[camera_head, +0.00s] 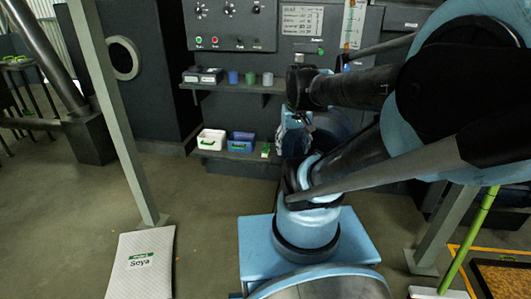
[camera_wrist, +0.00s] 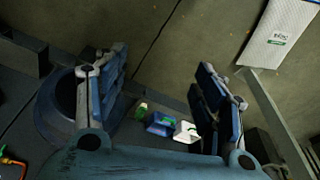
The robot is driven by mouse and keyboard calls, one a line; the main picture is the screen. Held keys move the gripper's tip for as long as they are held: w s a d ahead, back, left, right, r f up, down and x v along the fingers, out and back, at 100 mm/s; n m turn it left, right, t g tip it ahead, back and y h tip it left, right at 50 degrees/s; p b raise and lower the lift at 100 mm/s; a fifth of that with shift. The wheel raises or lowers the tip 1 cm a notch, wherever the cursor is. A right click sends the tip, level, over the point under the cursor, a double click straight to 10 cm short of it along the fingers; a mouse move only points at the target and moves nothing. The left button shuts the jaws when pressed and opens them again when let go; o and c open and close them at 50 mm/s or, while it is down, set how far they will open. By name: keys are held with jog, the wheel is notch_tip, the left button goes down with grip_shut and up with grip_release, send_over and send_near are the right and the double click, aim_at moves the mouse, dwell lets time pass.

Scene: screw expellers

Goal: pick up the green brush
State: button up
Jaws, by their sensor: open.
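My gripper (camera_wrist: 160,64) is open in the wrist view, its two blue-grey fingers wide apart with nothing between the tips. In the head view my gripper (camera_head: 293,135) hangs in front of the dark machine, right of the low shelf, and is partly hidden by my arm. A small green-and-white item (camera_head: 265,150), possibly the brush, is at the right end of that shelf. It also seems to show in the wrist view (camera_wrist: 141,108), beyond the fingers and apart from them. It is too small to be sure. A long green handle (camera_head: 470,235) leans at the right.
The low shelf holds a white box (camera_head: 211,140) and a blue box (camera_head: 241,143), both with green bits. An upper shelf (camera_head: 232,87) carries cups and dark boxes. A post (camera_head: 118,125) stands at left by a Soya sack (camera_head: 142,268). Open floor (camera_head: 205,205) lies in front.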

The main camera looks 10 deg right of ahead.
jog(key=w+r+m, duration=0.1)
jog(key=w+r, duration=0.1)
jog(key=w, duration=0.7)
jog(key=w+r, duration=0.2)
jog(key=w, duration=0.8)
jog(key=w+f+m+t, duration=0.1)
jog(key=w+f, duration=0.3)
jog(key=w, duration=1.3)
jog(key=w+f+m+t, duration=0.1)
jog(key=w+f, duration=1)
jog(key=w, duration=0.4)
jog(key=shift+m+t+y, duration=0.3)
jog(key=shift+m, duration=0.1)
jog(key=shift+w+d+r+x, duration=0.1)
jog(key=shift+w+d+x, duration=0.2)
jog(key=shift+x, duration=5.5)
jog(key=shift+w+d+r+x, duration=0.1)
jog(key=shift+w+d+x, duration=0.15)
jog(key=shift+x, duration=5.6)
jog(key=shift+w+d+r+x, duration=0.1)
jog(key=shift+w+d+x, duration=0.2)
jog(key=shift+x, duration=5.5)
jog(key=shift+s, duration=0.1)
jog(key=c, duration=1.3)
